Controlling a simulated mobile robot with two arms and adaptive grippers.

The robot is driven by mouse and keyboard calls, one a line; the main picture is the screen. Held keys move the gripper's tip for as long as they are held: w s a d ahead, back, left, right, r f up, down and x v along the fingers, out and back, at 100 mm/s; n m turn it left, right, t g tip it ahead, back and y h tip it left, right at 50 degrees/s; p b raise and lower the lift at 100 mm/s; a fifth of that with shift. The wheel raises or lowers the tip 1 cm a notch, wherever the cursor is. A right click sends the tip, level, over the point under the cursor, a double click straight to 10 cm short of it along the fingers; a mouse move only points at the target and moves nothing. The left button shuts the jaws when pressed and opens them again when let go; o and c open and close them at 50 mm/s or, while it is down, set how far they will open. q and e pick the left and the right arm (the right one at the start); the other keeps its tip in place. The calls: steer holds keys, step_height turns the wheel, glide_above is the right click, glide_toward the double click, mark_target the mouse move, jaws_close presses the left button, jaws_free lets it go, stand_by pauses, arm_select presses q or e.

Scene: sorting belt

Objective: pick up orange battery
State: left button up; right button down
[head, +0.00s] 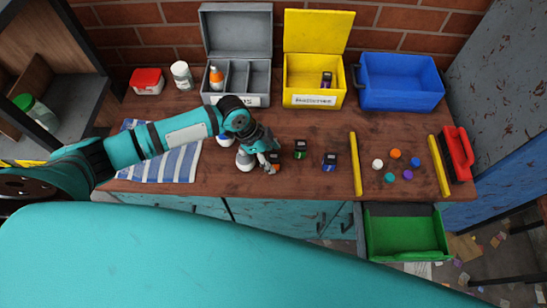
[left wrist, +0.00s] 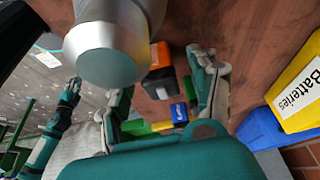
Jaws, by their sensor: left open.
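The orange battery (head: 274,169), a small black and orange block, stands on the wooden bench near its front edge. It also shows in the left wrist view (left wrist: 160,56), black on one part and orange on another. My left gripper (head: 265,160) is open, low over the bench at the battery, and its fingers partly cover it in the head view. In the left wrist view the battery lies near a finger; whether a finger touches it I cannot tell.
A green battery (head: 301,149) and a blue battery (head: 330,162) stand just right. Behind are a grey compartment box (head: 238,99), a yellow Batteries box (head: 313,101) holding one battery, and a blue bin (head: 402,97). Yellow bars (head: 355,165) flank coloured discs. A green drawer (head: 405,233) is open.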

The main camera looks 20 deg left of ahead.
arm_select(q)
steer(key=shift+x, duration=1.3)
steer(key=shift+r, duration=0.1)
jaws_close()
